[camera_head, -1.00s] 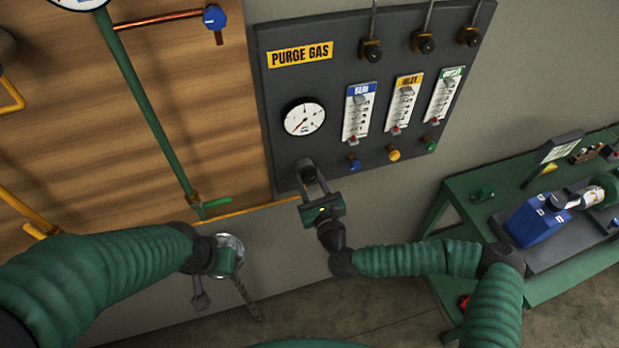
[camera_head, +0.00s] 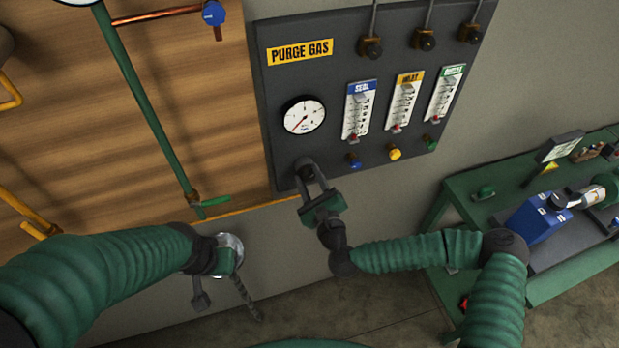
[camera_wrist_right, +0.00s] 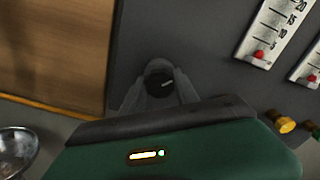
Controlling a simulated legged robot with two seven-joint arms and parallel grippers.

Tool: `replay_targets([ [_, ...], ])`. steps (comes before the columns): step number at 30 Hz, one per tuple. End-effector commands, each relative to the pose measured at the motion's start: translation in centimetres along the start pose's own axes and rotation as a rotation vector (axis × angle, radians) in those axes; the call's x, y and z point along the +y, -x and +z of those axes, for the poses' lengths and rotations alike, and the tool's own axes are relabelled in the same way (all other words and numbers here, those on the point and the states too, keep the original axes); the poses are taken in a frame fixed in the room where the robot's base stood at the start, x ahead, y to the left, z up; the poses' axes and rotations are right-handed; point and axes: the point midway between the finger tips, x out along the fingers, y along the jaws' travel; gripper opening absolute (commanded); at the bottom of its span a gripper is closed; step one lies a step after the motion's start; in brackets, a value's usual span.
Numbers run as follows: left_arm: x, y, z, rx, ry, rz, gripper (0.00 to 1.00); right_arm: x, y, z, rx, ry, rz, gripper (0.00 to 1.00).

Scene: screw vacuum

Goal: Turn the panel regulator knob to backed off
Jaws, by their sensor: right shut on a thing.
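The panel regulator knob (camera_wrist_right: 159,84) is a dark round knob at the lower left of the grey PURGE GAS panel (camera_head: 350,38), below the round white gauge (camera_head: 304,116). My right gripper (camera_head: 308,174) is shut on the knob, with one finger on each side of it. In the right wrist view a pale mark shows on the knob's face, pointing to the right. The gauge needle points to the lower left. My left gripper (camera_head: 228,254) hangs at the lower left, away from the panel; its fingers are too unclear to read.
Three flow meters (camera_head: 359,110) with blue, yellow and green knobs (camera_head: 395,153) sit right of the gauge. A green pipe (camera_head: 150,110) with a lever stands on the wooden wall at left. A green bench (camera_head: 470,215) with a blue device (camera_head: 537,220) is at right.

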Motion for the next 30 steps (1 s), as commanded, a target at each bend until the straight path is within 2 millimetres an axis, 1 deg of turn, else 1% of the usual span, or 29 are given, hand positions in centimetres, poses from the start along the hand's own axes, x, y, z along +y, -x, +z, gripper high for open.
replay_targets([
  [30,0.0,-1.3,0.3,0.0,0.0,0.0,0.0,0.1,0.0,-0.1,-0.002,0.967,0.0,0.0],
])
